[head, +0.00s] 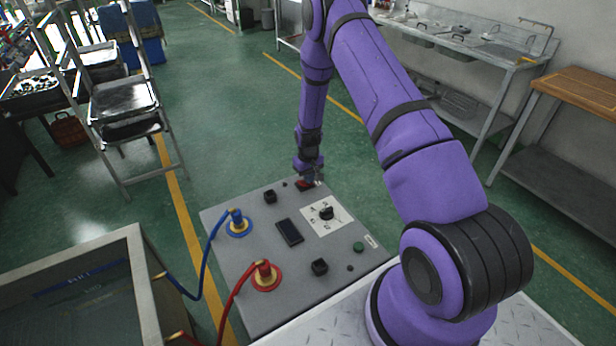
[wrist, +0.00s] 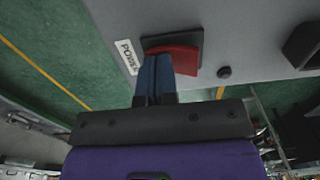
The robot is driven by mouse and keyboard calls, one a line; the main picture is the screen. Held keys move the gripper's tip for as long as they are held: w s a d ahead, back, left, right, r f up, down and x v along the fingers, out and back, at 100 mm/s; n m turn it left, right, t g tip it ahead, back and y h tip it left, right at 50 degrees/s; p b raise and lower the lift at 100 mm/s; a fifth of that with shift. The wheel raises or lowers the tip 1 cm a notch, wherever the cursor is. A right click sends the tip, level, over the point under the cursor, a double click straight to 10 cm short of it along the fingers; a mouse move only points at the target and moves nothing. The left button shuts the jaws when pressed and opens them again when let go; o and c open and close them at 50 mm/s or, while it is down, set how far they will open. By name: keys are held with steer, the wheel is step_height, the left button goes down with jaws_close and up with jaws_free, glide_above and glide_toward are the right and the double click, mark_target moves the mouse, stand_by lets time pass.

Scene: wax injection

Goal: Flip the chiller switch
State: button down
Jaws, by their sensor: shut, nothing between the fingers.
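The chiller panel (head: 253,285) is a grey box top with hose fittings and controls. Its red rocker switch (wrist: 183,60) sits in a black frame beside a "POWER" label (wrist: 127,56) in the wrist view. In the head view the switch (head: 304,186) is at the panel's far edge, partly hidden by my gripper. My gripper (wrist: 155,62) is shut and empty, with its fingertips at the left part of the red switch. They overlap it in the picture; I cannot tell for sure whether they touch. The gripper also shows in the head view (head: 310,178).
A blue hose fitting (head: 238,226), a red hose fitting (head: 265,275), a dial (head: 326,213) and a dark display (head: 289,231) stand on the panel. A screened cabinet (head: 140,275) is at the lower left. A metal rack (head: 125,110) stands at the left. Green floor lies beyond the panel.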

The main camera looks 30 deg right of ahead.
mark_target(304, 183)
steer(key=shift+a, duration=0.15)
steer(key=shift+a+r, duration=0.2)
steer(key=shift+a, duration=0.45)
steer(key=shift+r, duration=0.5)
step_height(304, 183, up, 13)
stand_by(0.5)
steer(key=shift+w+d, duration=0.35)
steer(key=shift+d, duration=0.2)
